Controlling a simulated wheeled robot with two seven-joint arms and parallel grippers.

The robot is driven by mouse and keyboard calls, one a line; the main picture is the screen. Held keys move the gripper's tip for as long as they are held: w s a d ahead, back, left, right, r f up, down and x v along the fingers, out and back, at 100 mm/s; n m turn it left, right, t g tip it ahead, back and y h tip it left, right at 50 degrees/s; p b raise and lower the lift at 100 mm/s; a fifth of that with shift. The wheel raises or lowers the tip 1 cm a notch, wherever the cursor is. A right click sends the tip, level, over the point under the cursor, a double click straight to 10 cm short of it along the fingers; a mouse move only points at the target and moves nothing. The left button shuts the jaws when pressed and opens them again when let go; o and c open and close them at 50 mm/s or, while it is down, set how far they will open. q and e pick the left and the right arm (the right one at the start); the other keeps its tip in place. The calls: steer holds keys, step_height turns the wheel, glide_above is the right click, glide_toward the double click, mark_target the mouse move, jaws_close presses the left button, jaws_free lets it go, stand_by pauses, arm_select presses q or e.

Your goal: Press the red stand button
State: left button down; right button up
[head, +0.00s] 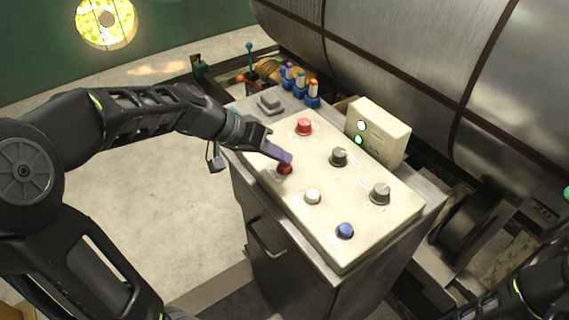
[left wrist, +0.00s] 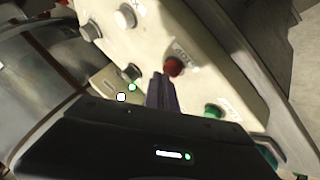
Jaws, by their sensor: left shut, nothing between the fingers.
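A small red button (head: 285,169) sits in the near-left row of the cream control panel (head: 318,171) on the stand. It also shows in the left wrist view (left wrist: 173,66), beside a label. My left gripper (head: 287,158) is shut and empty. Its purplish fingertips are right at this button and cover part of it in the head view. In the left wrist view the fingertips (left wrist: 160,78) end just beside the button; I cannot tell whether they touch it. A second, larger red button (head: 304,126) stands farther back. My right gripper is out of view.
The panel also carries a white button (head: 312,195), a blue button (head: 345,231) and two grey knobs. A green button (left wrist: 213,110) shows in the left wrist view. A cream box (head: 378,132) stands behind the panel, before a large metal cylinder (head: 400,60).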

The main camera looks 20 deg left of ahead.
mark_target(279, 165)
arm_select(q)
steer(key=shift+f+b, duration=0.3)
steer(key=shift+b, duration=0.05)
steer(key=shift+r, duration=0.1)
stand_by(0.5)
steer(key=shift+r+p, duration=0.6)
steer(key=shift+r, duration=0.25)
steer(key=shift+r+p, duration=1.55)
steer(key=shift+r, duration=1)
